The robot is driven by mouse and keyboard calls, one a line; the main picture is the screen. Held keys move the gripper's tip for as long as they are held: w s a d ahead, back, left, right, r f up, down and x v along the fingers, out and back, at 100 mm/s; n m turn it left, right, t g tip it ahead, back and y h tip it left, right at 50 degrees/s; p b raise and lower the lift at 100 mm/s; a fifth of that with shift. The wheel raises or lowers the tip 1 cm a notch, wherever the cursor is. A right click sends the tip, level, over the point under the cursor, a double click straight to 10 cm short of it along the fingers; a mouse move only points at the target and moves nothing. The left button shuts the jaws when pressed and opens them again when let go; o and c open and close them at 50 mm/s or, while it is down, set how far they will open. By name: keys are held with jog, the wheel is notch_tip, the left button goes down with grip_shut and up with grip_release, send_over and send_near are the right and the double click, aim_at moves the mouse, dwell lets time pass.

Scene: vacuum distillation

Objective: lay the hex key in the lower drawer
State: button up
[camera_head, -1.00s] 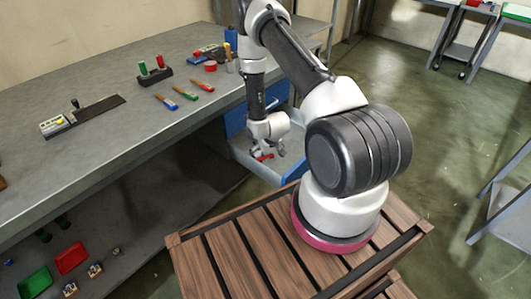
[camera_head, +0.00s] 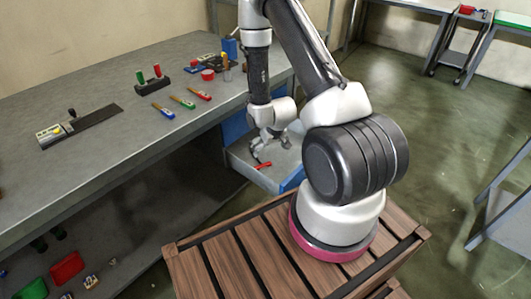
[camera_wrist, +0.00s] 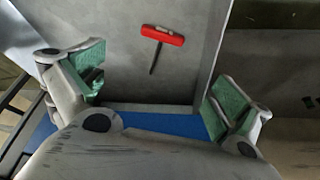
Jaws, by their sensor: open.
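The hex key, with a red T-handle (camera_wrist: 163,36) and a dark shaft, lies flat on the grey floor of the open drawer. In the head view it is a small red bar (camera_head: 264,165) just below my gripper (camera_head: 262,150). The open drawer (camera_head: 251,178) has grey walls and a blue front, and sits under the bench. In the wrist view, my gripper (camera_wrist: 158,82) is open and empty, with its green-padded fingers wide apart. The hex key is apart from both fingers. My arm hides part of the drawer's back.
The grey bench (camera_head: 120,140) carries several colored-handled tools, a small rack (camera_head: 153,80) and a height gauge-like tool (camera_head: 80,125). Red (camera_head: 67,268) and green (camera_head: 33,289) bins sit on the lower shelf.

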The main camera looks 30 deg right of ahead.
jog(key=s+a+r, duration=0.1)
jog(key=s+r, duration=0.1)
jog(key=r, duration=1.2)
jog(key=s+a+r, duration=0.1)
jog(key=r, duration=1.4)
jog(key=s+a+r, duration=0.1)
jog(key=s+r, duration=0.6)
jog(key=s, duration=0.4)
jog(key=s+a+r, duration=0.1)
jog(key=s+r, duration=0.7)
jog(key=s, duration=0.3)
jog(key=shift+r, duration=0.3)
